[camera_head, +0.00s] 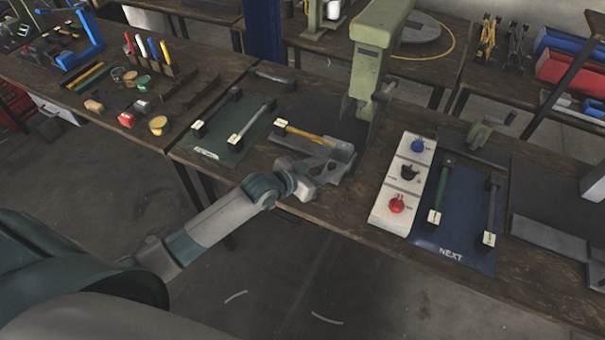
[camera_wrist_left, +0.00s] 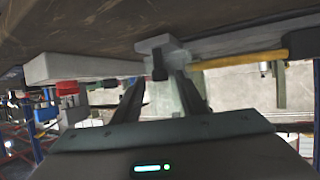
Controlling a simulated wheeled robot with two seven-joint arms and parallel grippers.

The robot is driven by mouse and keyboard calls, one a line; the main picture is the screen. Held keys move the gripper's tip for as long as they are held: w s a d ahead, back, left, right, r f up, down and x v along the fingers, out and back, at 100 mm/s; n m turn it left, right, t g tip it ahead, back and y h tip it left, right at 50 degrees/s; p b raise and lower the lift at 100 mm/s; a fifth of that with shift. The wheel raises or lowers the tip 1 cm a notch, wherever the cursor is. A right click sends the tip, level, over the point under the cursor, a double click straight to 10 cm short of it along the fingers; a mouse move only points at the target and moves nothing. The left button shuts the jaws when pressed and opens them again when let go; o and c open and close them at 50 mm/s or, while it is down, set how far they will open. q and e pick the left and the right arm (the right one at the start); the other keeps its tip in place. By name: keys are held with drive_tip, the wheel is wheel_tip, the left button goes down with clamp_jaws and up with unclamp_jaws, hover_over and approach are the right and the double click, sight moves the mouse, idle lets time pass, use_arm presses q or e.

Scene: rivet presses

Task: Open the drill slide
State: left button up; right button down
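A pale green press (camera_head: 372,60) stands on the workbench. At its foot a grey slide block (camera_head: 342,150) sits at the end of a yellow bar (camera_head: 305,134). In the left wrist view the grey block (camera_wrist_left: 160,43) carries a small dark handle (camera_wrist_left: 160,66), and the yellow bar (camera_wrist_left: 240,60) runs off to the right. My left gripper (camera_head: 328,168) is at the bench's front edge, close to the block. In the left wrist view its two fingers (camera_wrist_left: 160,92) are apart, with the handle between their tips. I cannot tell whether they touch it. My right gripper is not in view.
A white panel (camera_head: 404,182) with blue, black and red knobs lies right of the press. Beyond it is a blue mat (camera_head: 455,240) marked NEXT with two bars. A green mat (camera_head: 222,140) with bars lies to the left. The floor in front is clear.

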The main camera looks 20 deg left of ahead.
use_arm(q)
drive_tip(key=b+v, duration=0.3)
drive_tip(key=v, duration=1.4)
drive_tip(key=shift+s+a, duration=0.1)
drive_tip(key=shift+f, duration=0.1)
